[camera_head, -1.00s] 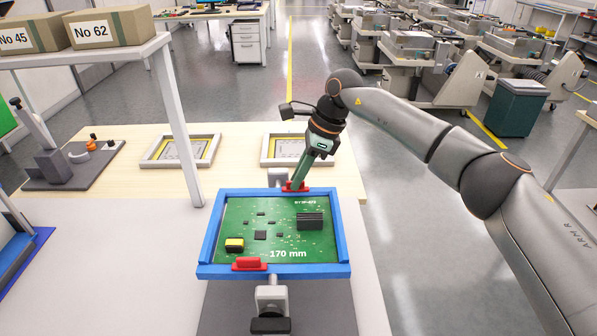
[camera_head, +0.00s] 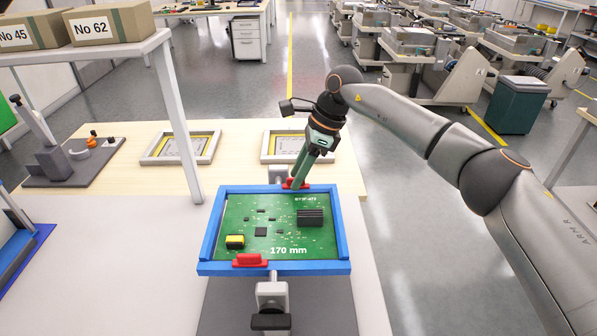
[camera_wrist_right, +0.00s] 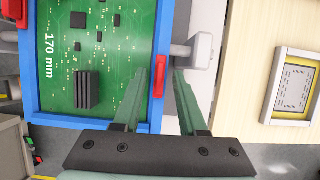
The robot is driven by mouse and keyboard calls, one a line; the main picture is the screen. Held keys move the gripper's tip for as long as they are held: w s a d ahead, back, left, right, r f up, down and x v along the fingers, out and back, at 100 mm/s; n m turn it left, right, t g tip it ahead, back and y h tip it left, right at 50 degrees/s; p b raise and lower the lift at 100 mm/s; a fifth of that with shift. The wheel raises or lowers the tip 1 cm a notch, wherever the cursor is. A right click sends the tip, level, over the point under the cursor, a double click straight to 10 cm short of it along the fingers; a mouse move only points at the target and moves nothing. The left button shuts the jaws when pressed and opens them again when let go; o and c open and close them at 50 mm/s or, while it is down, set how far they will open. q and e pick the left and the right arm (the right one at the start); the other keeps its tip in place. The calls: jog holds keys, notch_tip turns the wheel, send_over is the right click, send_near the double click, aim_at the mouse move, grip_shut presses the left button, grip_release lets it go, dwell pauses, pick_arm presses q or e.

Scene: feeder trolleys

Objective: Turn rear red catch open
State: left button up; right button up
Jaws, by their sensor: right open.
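A green circuit board (camera_head: 275,228) marked 170 mm lies in a blue frame (camera_head: 213,267). The rear red catch (camera_head: 289,185) is on the far rail of the frame; it also shows in the right wrist view (camera_wrist_right: 158,75), lying along the rail. The front red catch (camera_head: 250,261) is on the near rail, along it. My right gripper (camera_head: 296,180) points down at the rear catch, open. In the right wrist view its two green fingers (camera_wrist_right: 169,72) stand apart, one on either side of the catch; contact cannot be told. My left gripper is not in view.
A grey clamp (camera_head: 271,295) holds the frame at the near side, with another mount (camera_wrist_right: 200,48) behind it. Two framed panels (camera_head: 181,147) lie on the wooden bench further back. A shelf (camera_head: 90,55) with boxes stands at the left.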

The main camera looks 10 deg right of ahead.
jog(key=v, duration=1.2)
jog(key=shift+r, duration=0.3)
